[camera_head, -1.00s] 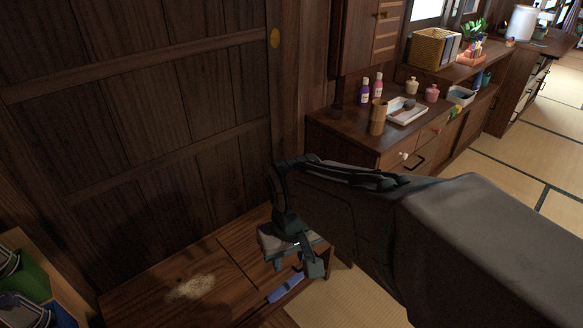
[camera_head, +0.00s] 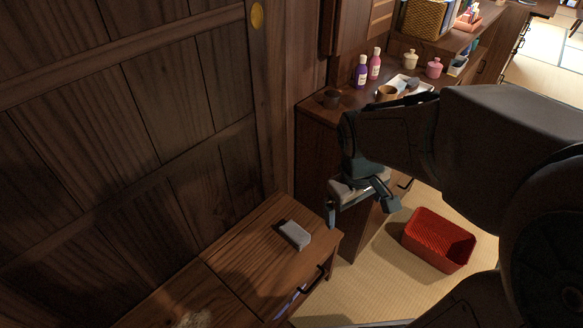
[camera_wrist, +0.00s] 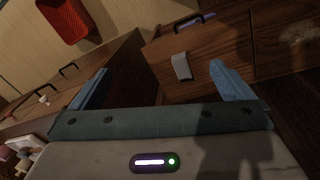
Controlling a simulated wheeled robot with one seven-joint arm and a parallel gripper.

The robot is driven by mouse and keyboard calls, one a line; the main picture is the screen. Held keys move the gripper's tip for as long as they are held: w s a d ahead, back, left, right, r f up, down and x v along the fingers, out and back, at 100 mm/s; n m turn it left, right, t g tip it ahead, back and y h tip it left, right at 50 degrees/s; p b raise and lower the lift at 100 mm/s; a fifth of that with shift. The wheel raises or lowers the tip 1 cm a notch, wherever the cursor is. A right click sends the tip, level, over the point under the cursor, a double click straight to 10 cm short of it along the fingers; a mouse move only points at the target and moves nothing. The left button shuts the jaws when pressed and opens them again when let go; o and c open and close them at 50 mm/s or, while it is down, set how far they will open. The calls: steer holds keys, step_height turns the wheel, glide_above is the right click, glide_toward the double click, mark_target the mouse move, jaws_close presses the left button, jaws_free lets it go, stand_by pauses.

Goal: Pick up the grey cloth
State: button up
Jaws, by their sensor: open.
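The grey cloth (camera_head: 295,234), a small folded block shape, lies on top of the low wooden cabinet (camera_head: 251,245) near its right end. It also shows in the wrist view (camera_wrist: 182,66), between my two blue fingers but beyond them. My gripper (camera_head: 361,208) is open and empty, above and to the right of the cloth, apart from it. Its spread fingers also show in the wrist view (camera_wrist: 159,68).
A red basket (camera_head: 438,240) stands on the tatami floor to the right. A pale dusty patch (camera_head: 195,319) marks the cabinet top. A counter behind holds a purple bottle (camera_head: 361,72), a pink bottle (camera_head: 374,64) and jars. A wooden wall stands at left.

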steer(key=w+f+n, duration=0.5)
steer(key=w+n, duration=0.1)
steer(key=n+g+y+b, duration=0.1)
steer(key=n, duration=1.4)
glide_above(295, 231)
step_height(295, 231, down, 19)
step_height(295, 231, down, 14)
steer(key=b, duration=0.4)
steer(key=shift+r, duration=0.1)
steer(key=shift+c, duration=0.3)
steer(key=c, duration=0.5)
